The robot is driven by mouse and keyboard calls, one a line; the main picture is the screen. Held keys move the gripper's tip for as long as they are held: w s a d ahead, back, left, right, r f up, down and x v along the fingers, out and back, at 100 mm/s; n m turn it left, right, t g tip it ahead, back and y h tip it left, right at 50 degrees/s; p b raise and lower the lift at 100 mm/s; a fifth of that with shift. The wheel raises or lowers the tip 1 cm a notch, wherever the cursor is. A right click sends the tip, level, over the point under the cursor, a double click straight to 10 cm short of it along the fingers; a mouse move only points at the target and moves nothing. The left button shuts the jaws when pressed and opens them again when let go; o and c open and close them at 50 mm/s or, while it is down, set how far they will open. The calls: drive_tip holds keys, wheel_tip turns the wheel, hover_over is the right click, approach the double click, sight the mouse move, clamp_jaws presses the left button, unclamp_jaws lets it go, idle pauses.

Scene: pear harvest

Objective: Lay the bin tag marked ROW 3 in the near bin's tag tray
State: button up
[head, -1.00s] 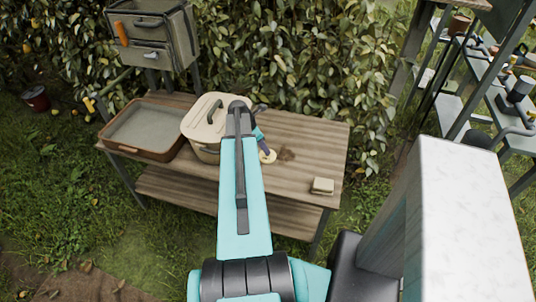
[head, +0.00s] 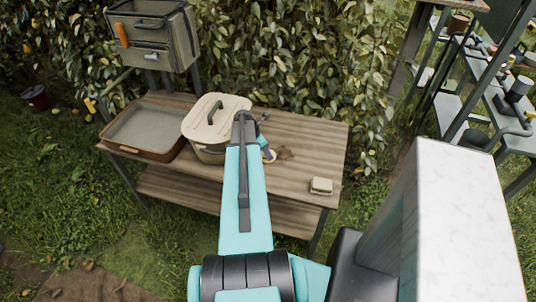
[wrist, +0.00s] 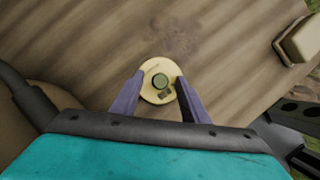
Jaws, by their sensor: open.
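In the head view my gripper (head: 268,153) is low over the bench, partly hidden by my arm. I cannot identify the near bin or its tag tray in either view.
On the bench (head: 310,150) stand a shallow brown-rimmed tray (head: 147,130), a lidded cream container (head: 203,124) left of my gripper, and a small beige block (head: 321,186) at right. An olive drawer case (head: 155,35) stands behind. Shelving (head: 490,95) is at right.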

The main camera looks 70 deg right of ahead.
clamp_jaws()
drive_tip(key=shift+r, duration=0.1)
idle(0.4)
wheel_tip(320, 180, up, 10)
drive_tip(key=b, duration=0.2)
idle(0.6)
idle(0.4)
